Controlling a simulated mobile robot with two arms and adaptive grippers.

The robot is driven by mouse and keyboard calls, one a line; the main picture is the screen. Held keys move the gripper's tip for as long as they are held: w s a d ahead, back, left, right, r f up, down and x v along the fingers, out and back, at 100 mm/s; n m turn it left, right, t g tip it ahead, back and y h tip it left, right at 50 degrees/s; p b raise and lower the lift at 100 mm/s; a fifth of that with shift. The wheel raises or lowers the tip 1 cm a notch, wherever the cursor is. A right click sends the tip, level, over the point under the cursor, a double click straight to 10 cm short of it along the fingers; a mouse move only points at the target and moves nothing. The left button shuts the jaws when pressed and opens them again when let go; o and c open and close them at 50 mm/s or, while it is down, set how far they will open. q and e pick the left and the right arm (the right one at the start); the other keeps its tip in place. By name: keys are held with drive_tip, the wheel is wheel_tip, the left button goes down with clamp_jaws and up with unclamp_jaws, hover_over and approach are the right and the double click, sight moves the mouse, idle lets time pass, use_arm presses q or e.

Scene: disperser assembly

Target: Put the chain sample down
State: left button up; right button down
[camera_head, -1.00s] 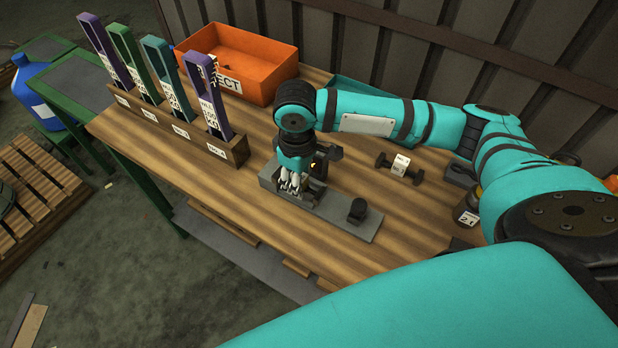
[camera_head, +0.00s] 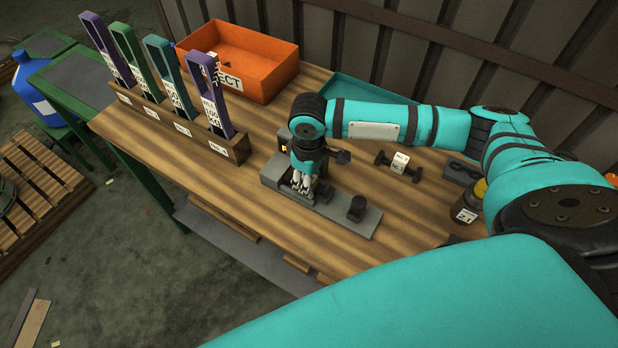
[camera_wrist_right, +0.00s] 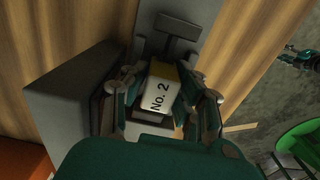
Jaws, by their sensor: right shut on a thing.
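In the wrist view, the chain sample (camera_wrist_right: 160,94) is a small block with a white "No. 2" label and a yellow edge. My right gripper (camera_wrist_right: 160,108) is shut on it, with fingers on both sides. In the head view, my right gripper (camera_head: 302,187) points down over the left part of a grey fixture plate (camera_head: 335,218). The sample is hidden by the fingers there, and I cannot tell whether it touches the fixture. A black post (camera_head: 357,208) stands on the plate's right part. My left gripper is not in view.
A dark dumbbell-shaped piece with a white tag (camera_head: 400,163) lies to the right. A rack (camera_head: 235,149) with several coloured numbered holders stands left. An orange bin (camera_head: 262,87) is behind it. A labelled bottle (camera_head: 466,209) stands right. Bare tabletop (camera_head: 200,165) shows between rack and fixture.

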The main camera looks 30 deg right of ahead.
drive_tip(key=shift+s+f, duration=0.2)
drive_tip(key=shift+f, duration=0.1)
drive_tip(key=c, duration=1.5)
unclamp_jaws()
drive_tip(key=shift+f, duration=0.1)
drive_tip(key=shift+o, duration=0.9)
drive_tip(key=shift+f, duration=0.15)
